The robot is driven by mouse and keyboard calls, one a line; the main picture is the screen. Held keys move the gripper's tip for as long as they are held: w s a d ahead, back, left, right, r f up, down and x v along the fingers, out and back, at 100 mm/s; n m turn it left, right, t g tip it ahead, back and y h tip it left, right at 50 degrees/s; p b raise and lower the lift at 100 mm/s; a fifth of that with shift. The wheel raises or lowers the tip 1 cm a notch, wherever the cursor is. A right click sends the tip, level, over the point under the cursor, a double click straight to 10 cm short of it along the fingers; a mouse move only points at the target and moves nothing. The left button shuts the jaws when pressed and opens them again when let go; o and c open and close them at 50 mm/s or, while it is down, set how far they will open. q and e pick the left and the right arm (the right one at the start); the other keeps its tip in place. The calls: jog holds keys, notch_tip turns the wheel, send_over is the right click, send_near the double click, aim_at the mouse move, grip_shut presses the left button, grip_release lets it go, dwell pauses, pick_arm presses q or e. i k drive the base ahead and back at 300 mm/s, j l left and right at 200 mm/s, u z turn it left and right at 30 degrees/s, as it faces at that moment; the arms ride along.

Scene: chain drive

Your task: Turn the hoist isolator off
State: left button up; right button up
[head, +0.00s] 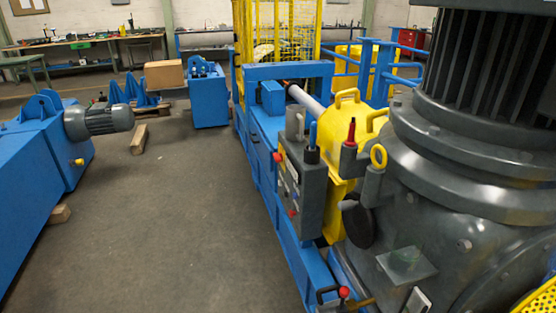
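A grey control box (312,200) stands on the side of the blue machine frame, right of centre. A red knob (277,157) and several small controls show on its left-hand face. A blue-handled lever (312,138) stands upright on its top. A red-tipped lever (351,132) stands just to the right. A red knob (344,292) on a dark fitting shows low at the bottom edge. No label is readable, so I cannot tell which control is the hoist isolator or how it is set. Neither of my grippers is in view.
A large dark motor and housing (490,135) fills the right side. A yellow guard (350,122) stands behind the control box. A blue machine with a grey motor (98,121) is at the left. The grey floor (190,215) between is clear, apart from wooden blocks (139,139).

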aim_at(278, 158)
jog(key=i+j+z, duration=0.1)
jog(key=z, duration=0.3)
jog(key=i+j+z, duration=0.25)
jog(key=z, duration=0.15)
jog(key=i, duration=0.05)
